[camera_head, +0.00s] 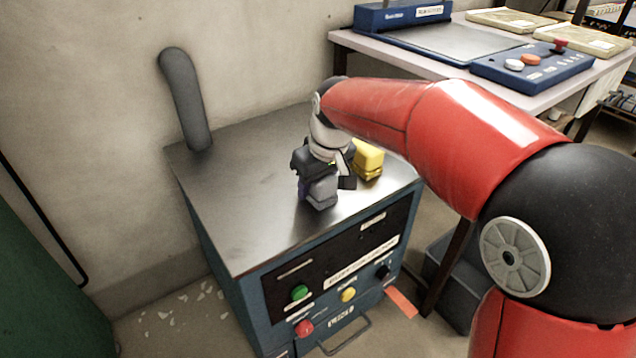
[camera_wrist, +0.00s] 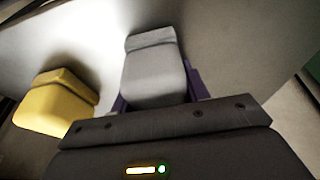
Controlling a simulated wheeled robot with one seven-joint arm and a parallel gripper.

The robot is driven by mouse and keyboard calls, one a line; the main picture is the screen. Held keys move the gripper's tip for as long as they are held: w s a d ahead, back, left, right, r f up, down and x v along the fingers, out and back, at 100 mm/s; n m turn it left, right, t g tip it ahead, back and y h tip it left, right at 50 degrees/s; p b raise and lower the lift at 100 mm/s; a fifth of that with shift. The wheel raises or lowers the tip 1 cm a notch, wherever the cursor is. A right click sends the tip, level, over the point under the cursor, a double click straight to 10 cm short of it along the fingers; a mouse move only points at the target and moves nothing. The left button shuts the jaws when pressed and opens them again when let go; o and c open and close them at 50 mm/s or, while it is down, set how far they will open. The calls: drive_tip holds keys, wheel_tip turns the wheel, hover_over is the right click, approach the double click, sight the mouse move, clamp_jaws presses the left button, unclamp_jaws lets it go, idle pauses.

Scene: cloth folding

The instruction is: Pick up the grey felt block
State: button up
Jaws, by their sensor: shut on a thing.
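The grey felt block (camera_head: 321,190) is on or just above the metal top of the blue cabinet, near its front right. In the wrist view the grey felt block (camera_wrist: 152,72) sits between the purple fingers. My gripper (camera_head: 322,178) points down over it and is shut on it. My gripper also shows in the wrist view (camera_wrist: 155,95), with a finger at each side of the block. Whether the block touches the metal top is hard to tell.
A yellow block (camera_head: 368,158) stands close behind and right of my gripper; it also shows in the wrist view (camera_wrist: 57,103). A dark upright pipe (camera_head: 186,100) rises at the metal top's (camera_head: 235,190) back left corner. The left part of the top is clear. A table (camera_head: 440,65) stands behind right.

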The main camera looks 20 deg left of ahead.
drive_tip(key=shift+r, duration=0.15)
wheel_tip(320, 180, up, 20)
drive_tip(key=p, duration=0.4)
drive_tip(key=o, duration=0.4)
drive_tip(key=c, duration=0.3)
